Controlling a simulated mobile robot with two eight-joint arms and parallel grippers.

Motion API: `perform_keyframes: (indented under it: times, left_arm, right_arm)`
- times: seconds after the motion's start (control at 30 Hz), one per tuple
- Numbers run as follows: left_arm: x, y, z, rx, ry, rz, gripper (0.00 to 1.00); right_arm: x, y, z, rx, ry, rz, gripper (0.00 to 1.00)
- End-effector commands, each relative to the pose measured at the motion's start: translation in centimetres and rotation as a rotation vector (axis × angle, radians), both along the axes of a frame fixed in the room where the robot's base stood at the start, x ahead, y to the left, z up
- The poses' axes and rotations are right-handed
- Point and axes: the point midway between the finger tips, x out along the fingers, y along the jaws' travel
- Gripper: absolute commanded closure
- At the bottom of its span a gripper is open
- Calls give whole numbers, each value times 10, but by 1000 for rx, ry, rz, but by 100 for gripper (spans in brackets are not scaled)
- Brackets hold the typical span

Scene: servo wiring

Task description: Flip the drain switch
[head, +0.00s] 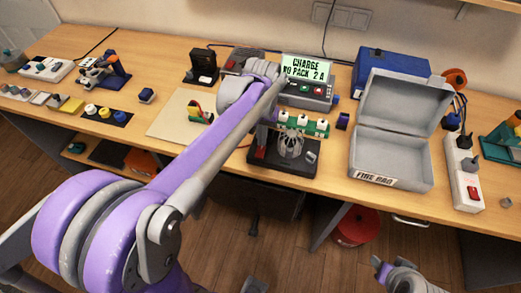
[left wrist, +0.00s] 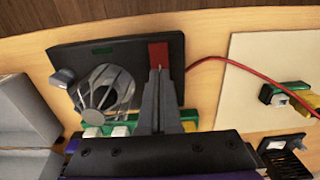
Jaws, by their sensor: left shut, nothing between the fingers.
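A black board (head: 282,167) lies near the table's front edge, and it also shows in the left wrist view (left wrist: 125,58). It carries a grey wire-cage part (head: 290,145), a small grey knob-like part (head: 310,157) and a red switch-like block (head: 260,153). In the left wrist view my left gripper (left wrist: 159,73) is shut and empty, its tips at the near end of the red block (left wrist: 158,52). I cannot tell whether they touch it. No label marks the drain switch. My right gripper (head: 385,268) is low at the right, away from the table; its jaws are unclear.
A green strip with white blocks (head: 304,126) stands behind the board. The charger display (head: 306,68) reads "CHARGE NO PACK 2 A". An open grey fire bag box (head: 391,158) is to the right, a beige mat (head: 172,120) to the left. A power strip (head: 464,180) lies far right.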

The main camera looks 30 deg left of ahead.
Motion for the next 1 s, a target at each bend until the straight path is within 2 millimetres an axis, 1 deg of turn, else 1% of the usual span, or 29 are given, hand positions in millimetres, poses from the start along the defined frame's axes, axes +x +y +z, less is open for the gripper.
perform_keyframes:
  times: [1.0]
  left_arm:
    - [0, 0, -16, 0, 0, 0, 100]
  right_arm:
    - [-4, 0, -12, 0, 7, 0, 50]
